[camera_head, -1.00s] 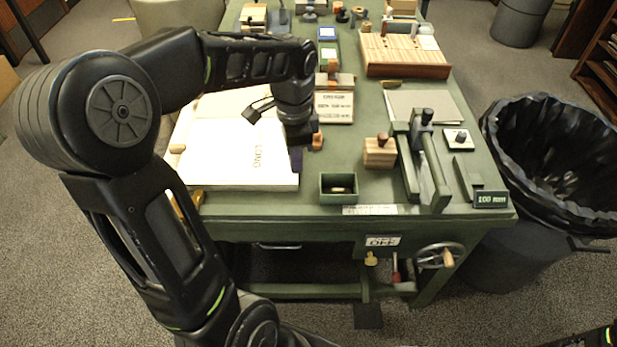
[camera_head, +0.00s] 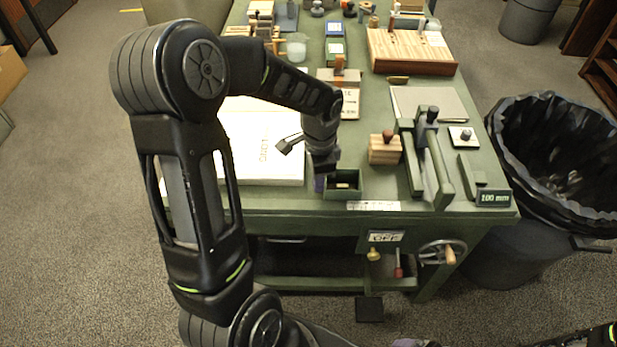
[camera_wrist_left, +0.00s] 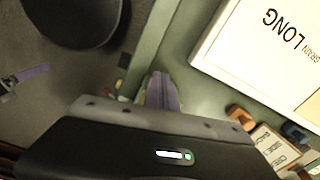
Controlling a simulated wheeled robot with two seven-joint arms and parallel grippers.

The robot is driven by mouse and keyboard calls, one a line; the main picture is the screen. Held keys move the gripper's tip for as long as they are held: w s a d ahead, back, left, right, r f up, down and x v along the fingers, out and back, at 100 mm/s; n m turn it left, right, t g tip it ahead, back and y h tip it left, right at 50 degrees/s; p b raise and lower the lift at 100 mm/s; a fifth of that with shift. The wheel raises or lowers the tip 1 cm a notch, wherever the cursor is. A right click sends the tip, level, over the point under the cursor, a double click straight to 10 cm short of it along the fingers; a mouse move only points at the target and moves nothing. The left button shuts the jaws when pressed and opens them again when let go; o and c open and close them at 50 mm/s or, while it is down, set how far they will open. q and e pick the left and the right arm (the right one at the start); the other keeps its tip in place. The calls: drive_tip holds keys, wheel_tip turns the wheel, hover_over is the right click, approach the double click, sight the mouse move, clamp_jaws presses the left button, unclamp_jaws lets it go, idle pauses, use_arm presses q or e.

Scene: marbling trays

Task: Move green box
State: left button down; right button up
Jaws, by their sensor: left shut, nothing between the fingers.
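The small open-topped green box (camera_head: 343,193) stands near the table's front edge in the head view, with something pale inside. My left gripper (camera_head: 319,183) is at the box's left side, pointing down, its purple fingers shut and empty. I cannot tell whether they touch the box. In the left wrist view the shut fingers (camera_wrist_left: 162,92) show over the table edge; the box cannot be made out there. Part of my right gripper (camera_head: 415,343) seems to show at the bottom edge of the head view; its jaws are unclear.
A white board (camera_head: 262,180) lies left of the box. A wooden block (camera_head: 384,152) with a knob and a green guide (camera_head: 441,180) stand to its right. A paper label (camera_head: 373,206) lies in front. A lined bin (camera_head: 550,180) stands beyond the table's right edge.

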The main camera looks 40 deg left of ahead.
use_arm(q)
drive_tip(key=shift+w+d, duration=0.1)
drive_tip(key=shift+w+d, duration=0.5)
drive_tip(key=shift+w, duration=0.15)
use_arm(e)
drive_tip(key=shift+f, duration=0.2)
use_arm(q)
drive_tip(key=shift+s, duration=0.1)
